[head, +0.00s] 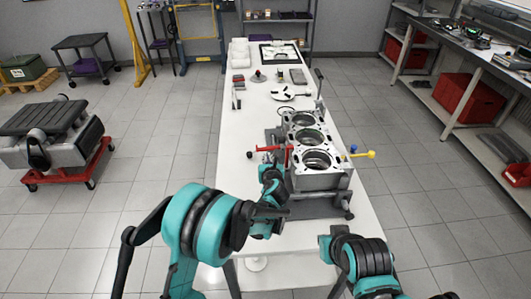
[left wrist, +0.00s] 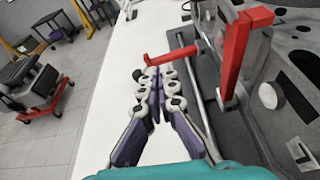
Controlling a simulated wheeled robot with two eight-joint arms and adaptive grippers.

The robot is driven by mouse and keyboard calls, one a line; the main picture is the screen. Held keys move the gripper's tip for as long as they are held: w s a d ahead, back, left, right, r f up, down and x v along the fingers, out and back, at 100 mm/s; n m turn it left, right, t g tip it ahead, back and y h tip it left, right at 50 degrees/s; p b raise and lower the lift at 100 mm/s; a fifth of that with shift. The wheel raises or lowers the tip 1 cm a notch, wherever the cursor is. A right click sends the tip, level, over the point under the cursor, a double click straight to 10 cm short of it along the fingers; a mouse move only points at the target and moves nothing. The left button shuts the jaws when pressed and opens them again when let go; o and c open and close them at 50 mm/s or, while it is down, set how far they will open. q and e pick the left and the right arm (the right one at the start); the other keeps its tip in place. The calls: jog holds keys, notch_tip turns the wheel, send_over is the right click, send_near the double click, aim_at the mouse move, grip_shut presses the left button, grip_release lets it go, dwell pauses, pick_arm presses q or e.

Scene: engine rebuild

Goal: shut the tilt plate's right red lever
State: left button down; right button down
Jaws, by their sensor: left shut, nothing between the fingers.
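The engine block (head: 322,181) lies on the tilt plate, a grey fixture (head: 318,207) near the table's front end. A red lever (head: 270,149) shows on the block's left side. In the left wrist view the red parts are a tall red bar (left wrist: 236,55) and a thinner red arm (left wrist: 174,54) reaching left; I cannot tell whether they are one lever. My left gripper (head: 271,169) is shut and empty; in the left wrist view its fingertips (left wrist: 154,72) are just below the red arm's tip. Whether they touch is unclear. My right gripper is out of view.
The white table (head: 235,140) is clear left of the fixture; small parts and a white disc tool (head: 289,93) lie farther back. An engine on a red dolly (head: 72,172) stands away at left.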

pick_arm(q)
jog(key=n, duration=0.1)
send_near(260, 150)
jog(key=shift+s+a+f+h, duration=0.15)
jog(key=shift+s+f, duration=0.1)
jog(key=shift+f, duration=0.35)
jog(key=shift+s+a+f+h, duration=0.15)
jog(key=shift+s+f, duration=0.1)
jog(key=shift+f, duration=0.35)
jog(key=b+x, duration=0.2)
jog(key=x, duration=0.7)
jog(key=shift+d+r+b, duration=0.1)
jog(key=shift+r+b, duration=0.05)
jog(key=shift+b, duration=0.25)
jog(key=shift+s, duration=0.1)
notch_tip(260, 150, up, 4)
jog(key=shift+m+y+p, duration=0.5)
jog(key=shift+m+y, duration=0.1)
jog(key=shift+m, duration=0.4)
